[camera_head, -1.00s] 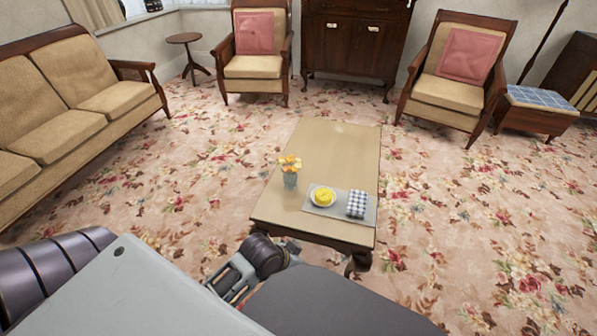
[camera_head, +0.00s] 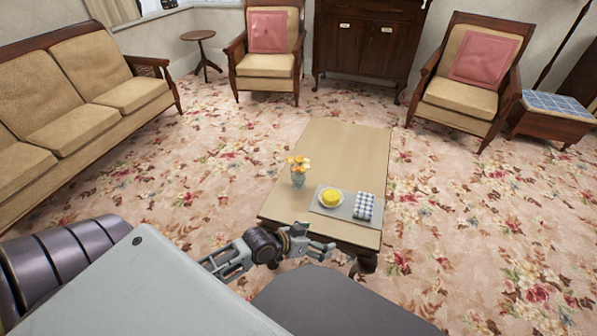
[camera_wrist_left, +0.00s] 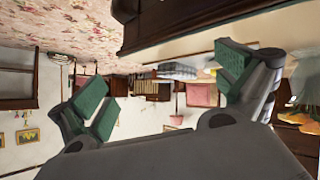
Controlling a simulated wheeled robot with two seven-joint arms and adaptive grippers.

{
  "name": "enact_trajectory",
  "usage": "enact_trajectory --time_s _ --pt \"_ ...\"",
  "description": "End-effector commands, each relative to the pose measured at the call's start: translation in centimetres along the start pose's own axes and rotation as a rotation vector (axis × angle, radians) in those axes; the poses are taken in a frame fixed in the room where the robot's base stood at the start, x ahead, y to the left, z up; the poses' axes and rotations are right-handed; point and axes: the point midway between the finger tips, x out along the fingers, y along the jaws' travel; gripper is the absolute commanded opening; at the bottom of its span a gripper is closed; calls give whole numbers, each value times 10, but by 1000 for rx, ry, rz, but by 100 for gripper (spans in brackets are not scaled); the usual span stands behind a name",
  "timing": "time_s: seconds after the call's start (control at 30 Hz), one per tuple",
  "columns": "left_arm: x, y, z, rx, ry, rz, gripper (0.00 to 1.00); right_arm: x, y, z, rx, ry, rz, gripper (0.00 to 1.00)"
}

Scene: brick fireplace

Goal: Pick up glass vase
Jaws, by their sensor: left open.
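The glass vase (camera_head: 298,180) is small and bluish, and stands upright on the coffee table (camera_head: 350,150) near its left edge, holding orange and yellow flowers. My left gripper (camera_head: 315,240) is open at the table's near edge, in front of the vase and apart from it. In the left wrist view, which is upside down, the gripper's green-padded fingers (camera_wrist_left: 165,90) are spread with nothing between them. There the vase (camera_wrist_left: 308,82) shows at the right edge, partly cut off, outside the fingers. My right gripper is not in view.
Right of the vase, a grey placemat (camera_head: 337,212) bears a plate with a yellow item (camera_head: 331,197) and a checkered cloth (camera_head: 364,206). The table's far half is clear. A sofa (camera_head: 80,95) stands left; armchairs (camera_head: 267,62) (camera_head: 465,85) stand behind.

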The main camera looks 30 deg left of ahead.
Motion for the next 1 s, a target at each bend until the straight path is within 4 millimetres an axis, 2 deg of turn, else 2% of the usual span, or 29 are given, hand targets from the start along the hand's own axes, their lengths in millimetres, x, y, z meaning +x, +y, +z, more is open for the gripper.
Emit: enact_trajectory --time_s 0.27,0.47,0.77,1.0 --pt "3 -35 -17 -67 157 10 100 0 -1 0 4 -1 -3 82" --pt "-2 -69 -32 -119 277 -5 100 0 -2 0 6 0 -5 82" --pt "-21 -133 -59 -191 470 -64 100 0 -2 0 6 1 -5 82" --pt "-47 -187 -80 -233 622 -132 100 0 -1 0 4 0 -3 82"
